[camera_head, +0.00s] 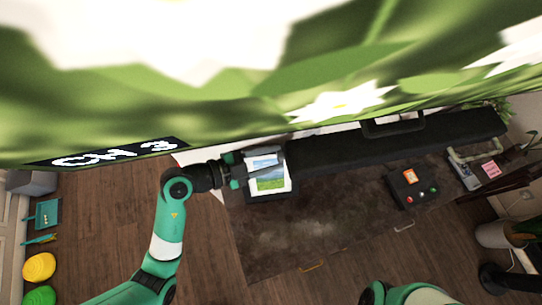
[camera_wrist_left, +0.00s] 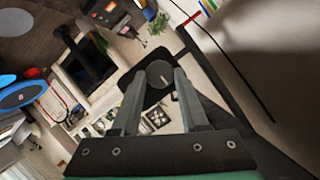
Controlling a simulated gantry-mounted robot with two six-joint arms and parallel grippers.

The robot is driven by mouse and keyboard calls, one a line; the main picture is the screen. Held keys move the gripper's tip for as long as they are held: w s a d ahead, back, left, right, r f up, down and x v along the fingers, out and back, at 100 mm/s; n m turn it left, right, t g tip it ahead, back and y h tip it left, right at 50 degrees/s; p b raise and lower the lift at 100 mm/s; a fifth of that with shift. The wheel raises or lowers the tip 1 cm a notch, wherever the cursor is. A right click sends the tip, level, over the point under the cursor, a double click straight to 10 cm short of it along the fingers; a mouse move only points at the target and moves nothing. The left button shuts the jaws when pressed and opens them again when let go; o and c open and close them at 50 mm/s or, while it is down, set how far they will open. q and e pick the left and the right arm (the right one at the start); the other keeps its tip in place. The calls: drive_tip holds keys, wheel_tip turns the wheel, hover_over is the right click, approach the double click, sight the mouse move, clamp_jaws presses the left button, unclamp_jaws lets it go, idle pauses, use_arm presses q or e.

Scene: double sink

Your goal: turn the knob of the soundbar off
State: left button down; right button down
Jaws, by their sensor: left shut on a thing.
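The soundbar (camera_head: 440,139) is a long black bar along the back of the dark cabinet in the head view. Its round dark knob (camera_wrist_left: 158,79) with a pale line mark shows in the left wrist view, on the soundbar's end. My left gripper (camera_wrist_left: 160,82) is at that end, its two grey fingers on either side of the knob, shut on it. In the head view my left gripper (camera_head: 238,170) is at the soundbar's left end, and the knob is hidden there. My right gripper is out of view; only part of a green right arm link shows at the bottom.
A large screen (camera_head: 250,80) showing flowers and "CH 3" stands above the soundbar. A framed picture (camera_head: 270,181) stands close by my left gripper. A black box (camera_head: 412,188) with coloured buttons sits on the cabinet (camera_head: 300,232). The cabinet's middle is clear.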

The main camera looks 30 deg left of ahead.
use_arm(q)
drive_tip(key=shift+c, duration=2.1)
unclamp_jaws()
drive_tip(key=v, duration=1.1)
drive_tip(key=shift+s+a, duration=0.15)
drive_tip(key=shift+s, duration=0.1)
drive_tip(key=shift+r, duration=0.1)
